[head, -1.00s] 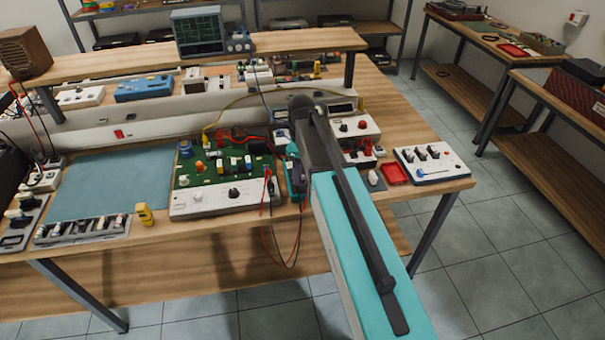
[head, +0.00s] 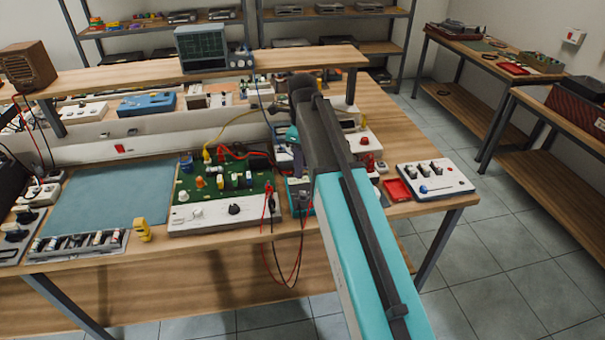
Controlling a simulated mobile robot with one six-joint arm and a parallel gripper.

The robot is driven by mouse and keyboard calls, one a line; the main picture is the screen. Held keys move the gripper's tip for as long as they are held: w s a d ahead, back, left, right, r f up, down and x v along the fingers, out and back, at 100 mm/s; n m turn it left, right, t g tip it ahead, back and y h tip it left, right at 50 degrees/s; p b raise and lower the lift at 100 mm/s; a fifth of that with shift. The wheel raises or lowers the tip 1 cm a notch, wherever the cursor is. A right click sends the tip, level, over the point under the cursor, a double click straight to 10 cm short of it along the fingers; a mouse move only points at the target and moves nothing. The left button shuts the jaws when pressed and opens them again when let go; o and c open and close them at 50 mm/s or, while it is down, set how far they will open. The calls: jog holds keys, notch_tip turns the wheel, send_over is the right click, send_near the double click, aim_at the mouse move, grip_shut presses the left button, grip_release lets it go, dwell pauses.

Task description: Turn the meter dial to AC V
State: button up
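A small teal-edged device (head: 299,197) stands near the bench's front edge, just right of the green circuit board. It may be the meter, but my arm covers much of it, and I cannot make out its dial or setting. My teal and dark arm reaches forward over the bench right of centre.
The green circuit board unit (head: 225,190) with red and black leads sits left of the arm. A blue mat (head: 108,198) lies farther left. A white switch box (head: 436,181) and a red tray (head: 397,190) are to the right. A raised shelf (head: 130,77) spans the back.

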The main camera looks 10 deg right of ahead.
jog(key=shift+r, duration=1.5)
jog(key=shift+s+f, duration=0.1)
